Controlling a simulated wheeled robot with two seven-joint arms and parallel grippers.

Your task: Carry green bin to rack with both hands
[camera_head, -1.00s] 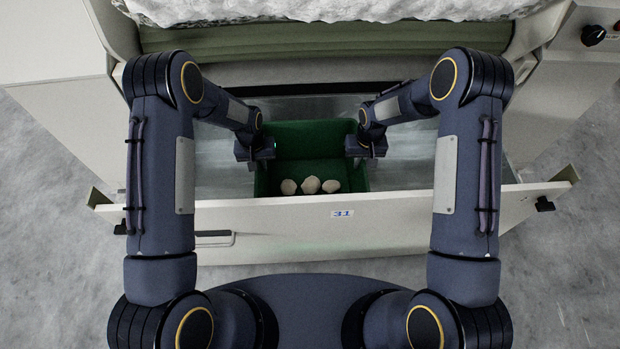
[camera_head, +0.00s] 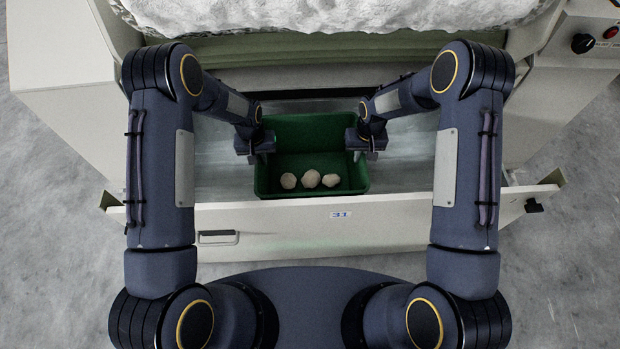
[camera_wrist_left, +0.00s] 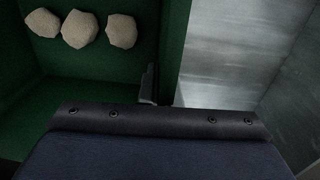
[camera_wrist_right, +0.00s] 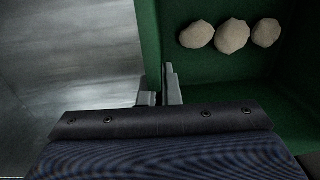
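The green bin (camera_head: 318,187) is an open box with a few pale, rounded lumps (camera_head: 310,179) on its floor. It sits between my grippers over the open drawer, and its front wall shows above the drawer front. My left gripper (camera_head: 263,152) is shut on its left wall, and my right gripper (camera_head: 358,150) is shut on its right wall. The wrist views show the fingers at the bin walls, partly hidden by the gripper bodies. The bin looks about level. No rack is in view.
The pulled-out drawer's pale front (camera_head: 400,219), marked 31, runs across between me and the machine. Its metal floor (camera_head: 222,165) is bare beside the bin. White fluffy fibre (camera_head: 330,15) lies on the machine above. Grey floor is open at both sides.

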